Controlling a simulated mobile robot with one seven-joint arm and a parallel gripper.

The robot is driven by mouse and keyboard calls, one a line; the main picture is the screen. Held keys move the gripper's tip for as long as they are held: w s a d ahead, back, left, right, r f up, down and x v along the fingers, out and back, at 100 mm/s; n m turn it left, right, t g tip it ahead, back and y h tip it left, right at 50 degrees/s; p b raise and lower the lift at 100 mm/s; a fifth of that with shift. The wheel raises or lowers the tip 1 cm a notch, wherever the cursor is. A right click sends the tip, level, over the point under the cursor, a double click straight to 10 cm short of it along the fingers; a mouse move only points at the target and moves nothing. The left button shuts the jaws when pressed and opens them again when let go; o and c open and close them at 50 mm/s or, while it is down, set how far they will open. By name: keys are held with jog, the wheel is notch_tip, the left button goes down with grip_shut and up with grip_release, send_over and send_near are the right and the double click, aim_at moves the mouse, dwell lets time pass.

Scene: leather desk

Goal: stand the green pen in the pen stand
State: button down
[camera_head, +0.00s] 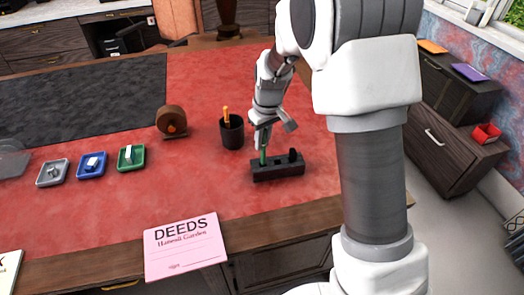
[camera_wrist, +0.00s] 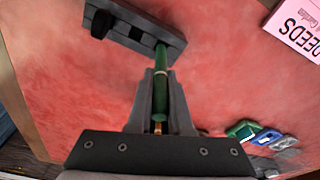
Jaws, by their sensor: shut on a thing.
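My gripper (camera_wrist: 160,92) is shut on the green pen (camera_wrist: 162,62), which points away from the fingers toward the black pen stand (camera_wrist: 120,34). The pen (camera_head: 263,156) is close to upright in the head view, below my gripper (camera_head: 264,143). Its lower end meets the left end of the stand (camera_head: 278,170). The lower end appears to be at a hole there; I cannot tell how deep it sits. The stand's middle hole looks empty in the wrist view, and a short black piece (camera_head: 292,155) rises at its other end.
A dark cup (camera_head: 232,134) with an orange item stands left of the stand, near a brown round dispenser (camera_head: 171,121). Green (camera_head: 131,158), blue (camera_head: 91,166) and grey (camera_head: 52,173) trays lie farther left. A pink DEEDS card (camera_head: 185,248) is at the front edge.

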aim_at(262, 150)
jog(key=shift+f+b, duration=0.3)
jog(key=shift+f, duration=1.7)
jog(key=shift+f, duration=0.1)
jog(key=shift+f, duration=0.2)
jog(key=c, duration=0.8)
grip_release()
jog(key=shift+r, duration=0.1)
jog(key=shift+c, duration=0.2)
jog(key=shift+r, duration=0.15)
